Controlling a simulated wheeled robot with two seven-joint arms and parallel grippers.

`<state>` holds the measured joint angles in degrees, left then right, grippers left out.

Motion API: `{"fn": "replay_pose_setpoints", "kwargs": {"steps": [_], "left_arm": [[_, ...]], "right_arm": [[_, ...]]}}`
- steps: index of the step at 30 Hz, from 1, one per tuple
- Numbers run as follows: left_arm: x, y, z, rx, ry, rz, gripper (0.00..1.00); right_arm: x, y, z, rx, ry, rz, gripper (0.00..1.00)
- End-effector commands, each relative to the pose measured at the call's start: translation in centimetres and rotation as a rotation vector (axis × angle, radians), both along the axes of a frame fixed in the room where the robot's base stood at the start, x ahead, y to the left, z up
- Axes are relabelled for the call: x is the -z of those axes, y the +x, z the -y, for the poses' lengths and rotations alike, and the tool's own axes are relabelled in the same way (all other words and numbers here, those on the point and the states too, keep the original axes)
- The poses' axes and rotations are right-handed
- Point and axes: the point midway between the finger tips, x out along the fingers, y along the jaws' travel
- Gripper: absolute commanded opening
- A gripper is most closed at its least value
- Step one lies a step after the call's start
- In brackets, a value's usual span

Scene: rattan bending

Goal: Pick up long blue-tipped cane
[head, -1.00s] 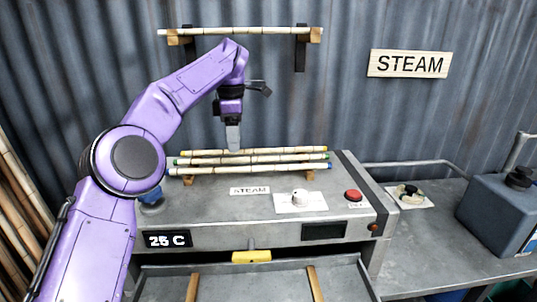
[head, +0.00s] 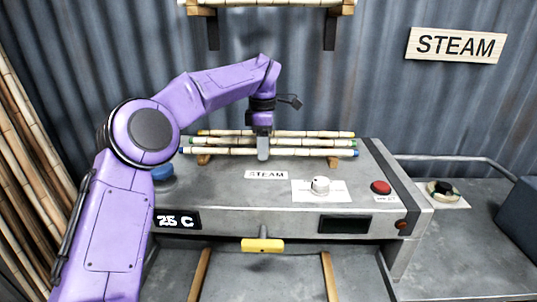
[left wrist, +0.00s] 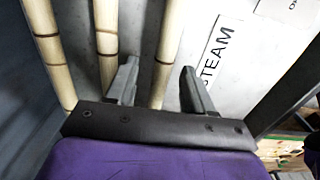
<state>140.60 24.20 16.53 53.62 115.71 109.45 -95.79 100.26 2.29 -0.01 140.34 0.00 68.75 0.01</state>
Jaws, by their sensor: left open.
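Three bamboo canes lie side by side across wooden rests on top of the steam box. The front one, the blue-tipped cane (head: 312,152), has blue ends; it also shows in the left wrist view (left wrist: 172,40). Behind it are a green-tipped cane (head: 315,142) and a yellow-tipped cane (head: 320,133). My left gripper (head: 263,157) points down over the front cane and hides a short part of it. In the left wrist view the gripper (left wrist: 160,78) is open, with the nearest cane running between its fingers. My right gripper is in neither view.
The steam box (head: 240,215) has a knob (head: 320,185), a red button (head: 381,187) and a yellow handle (head: 262,245). Canes rest on a wall rack (head: 203,12) above. More canes (head: 30,150) lean at the left. A dark container (head: 520,220) stands at right.

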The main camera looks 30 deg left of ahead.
Motion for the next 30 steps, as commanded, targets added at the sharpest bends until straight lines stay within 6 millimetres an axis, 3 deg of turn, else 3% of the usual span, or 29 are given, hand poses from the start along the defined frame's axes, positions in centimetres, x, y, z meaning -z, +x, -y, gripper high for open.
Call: {"fn": "replay_pose_setpoints", "kwargs": {"steps": [4,5,9,22,26,30], "left_arm": [[0.0,0.1,0.0,-0.001,0.000,0.000,0.52],[0.0,0.1,0.0,-0.001,-0.001,0.001,0.46],[0.0,0.1,0.0,-0.001,-0.001,0.001,0.00],[-0.9,0.2,0.0,-0.003,-0.001,0.001,0.00],[-3.5,0.2,0.0,-0.003,0.000,0.004,0.00],[-6.8,-2.7,1.7,0.001,-0.002,0.006,0.00]], "right_arm": [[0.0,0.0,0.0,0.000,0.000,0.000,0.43],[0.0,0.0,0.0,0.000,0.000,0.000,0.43],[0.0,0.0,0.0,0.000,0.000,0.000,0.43],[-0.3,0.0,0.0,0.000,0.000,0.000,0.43],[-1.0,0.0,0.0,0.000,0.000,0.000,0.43],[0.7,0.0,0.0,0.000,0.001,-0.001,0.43]]}}
